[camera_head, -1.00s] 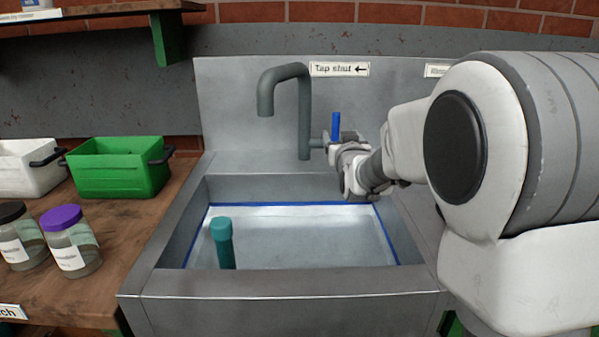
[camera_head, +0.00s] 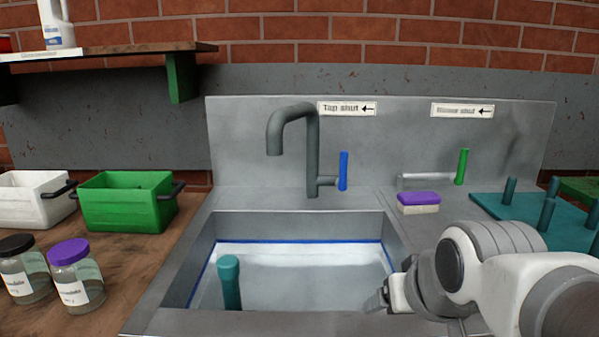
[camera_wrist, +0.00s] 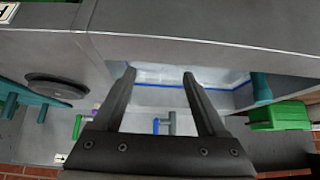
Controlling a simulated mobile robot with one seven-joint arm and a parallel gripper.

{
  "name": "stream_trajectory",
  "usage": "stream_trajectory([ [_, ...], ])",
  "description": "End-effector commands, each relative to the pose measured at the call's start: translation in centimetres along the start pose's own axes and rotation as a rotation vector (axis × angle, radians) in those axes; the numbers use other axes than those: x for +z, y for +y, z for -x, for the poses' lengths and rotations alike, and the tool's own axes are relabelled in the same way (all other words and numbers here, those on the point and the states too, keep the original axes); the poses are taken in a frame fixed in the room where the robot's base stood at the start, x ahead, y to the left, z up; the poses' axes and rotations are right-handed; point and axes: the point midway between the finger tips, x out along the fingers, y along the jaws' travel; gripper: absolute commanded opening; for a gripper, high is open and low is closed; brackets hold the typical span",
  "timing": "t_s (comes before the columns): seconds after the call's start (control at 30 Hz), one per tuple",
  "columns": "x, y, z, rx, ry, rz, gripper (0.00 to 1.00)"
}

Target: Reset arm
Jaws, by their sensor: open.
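My gripper (camera_head: 381,299) is low at the front right edge of the sink (camera_head: 270,322), with my arm coming in from the lower right. In the wrist view my gripper (camera_wrist: 159,73) has its two fingers spread apart with nothing between them. The grey tap (camera_head: 312,150) stands behind the sink with its blue lever (camera_head: 343,171) upright, well apart from my gripper. The lever also shows in the wrist view (camera_wrist: 156,127). A sign above reads "Tap shut" (camera_head: 347,108).
A teal post (camera_head: 231,284) stands in the sink basin. A purple-topped sponge (camera_head: 418,202), a green lever (camera_head: 462,166) and a teal pegged rack (camera_head: 525,215) are on the right. Green (camera_head: 128,203) and white (camera_head: 32,200) crates and two jars (camera_head: 76,279) stand on the left.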

Motion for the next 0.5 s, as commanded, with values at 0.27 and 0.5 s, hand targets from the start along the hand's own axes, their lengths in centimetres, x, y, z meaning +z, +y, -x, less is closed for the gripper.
stream_trajectory([
  [0.27, 5.9, 0.3, 4.7, 0.026, -0.166, 0.001, 0.75],
  [0.5, 2.8, 0.1, 8.7, 0.025, -0.166, 0.001, 0.75],
])
